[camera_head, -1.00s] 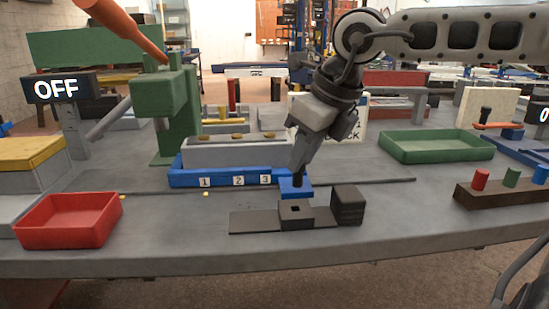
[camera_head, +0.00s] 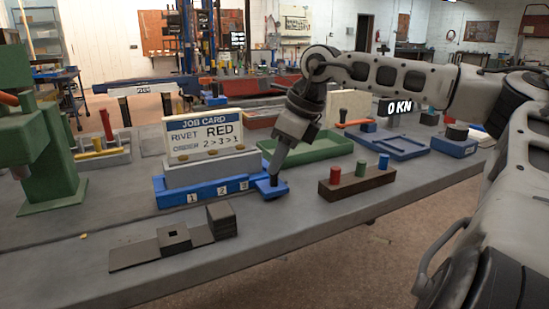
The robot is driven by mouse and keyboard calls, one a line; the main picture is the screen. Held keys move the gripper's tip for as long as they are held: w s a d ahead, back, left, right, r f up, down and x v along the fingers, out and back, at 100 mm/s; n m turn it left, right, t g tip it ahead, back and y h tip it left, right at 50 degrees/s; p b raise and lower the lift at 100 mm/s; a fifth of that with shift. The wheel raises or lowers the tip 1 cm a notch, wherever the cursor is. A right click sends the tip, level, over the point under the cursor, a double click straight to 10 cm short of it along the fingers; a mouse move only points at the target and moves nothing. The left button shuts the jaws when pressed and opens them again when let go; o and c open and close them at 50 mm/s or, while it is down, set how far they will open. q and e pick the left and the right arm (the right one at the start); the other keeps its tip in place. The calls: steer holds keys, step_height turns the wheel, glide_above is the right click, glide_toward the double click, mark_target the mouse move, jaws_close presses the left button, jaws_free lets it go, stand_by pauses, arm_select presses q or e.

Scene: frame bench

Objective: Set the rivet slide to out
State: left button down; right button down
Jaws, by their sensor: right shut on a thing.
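The rivet slide is a long blue tray (camera_head: 205,198) marked 1, 2 and 3, carrying a grey block (camera_head: 210,171). It lies on the bench to the right of the green press (camera_head: 48,150), with a clear gap between them. My right gripper (camera_head: 271,185) points down and is shut on the blue tab (camera_head: 275,192) at the slide's right end. The fingertips hide part of the tab. My left gripper is not in view.
A dark plate with a holed block (camera_head: 174,237) lies in front of the slide. A job card (camera_head: 210,130) stands behind it. A green tray (camera_head: 315,150) and a rack of coloured pegs (camera_head: 357,181) are to the right.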

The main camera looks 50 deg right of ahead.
steer(key=shift+d, duration=0.25)
steer(key=c, duration=1.3)
jaws_free()
steer(key=shift+o, duration=0.2)
steer(key=shift+s, duration=0.1)
steer(key=shift+r, duration=0.15)
steer(key=p+v, duration=0.2)
steer(key=v, duration=1.3)
steer(key=shift+s+r, duration=0.25)
steer(key=shift+r, duration=0.1)
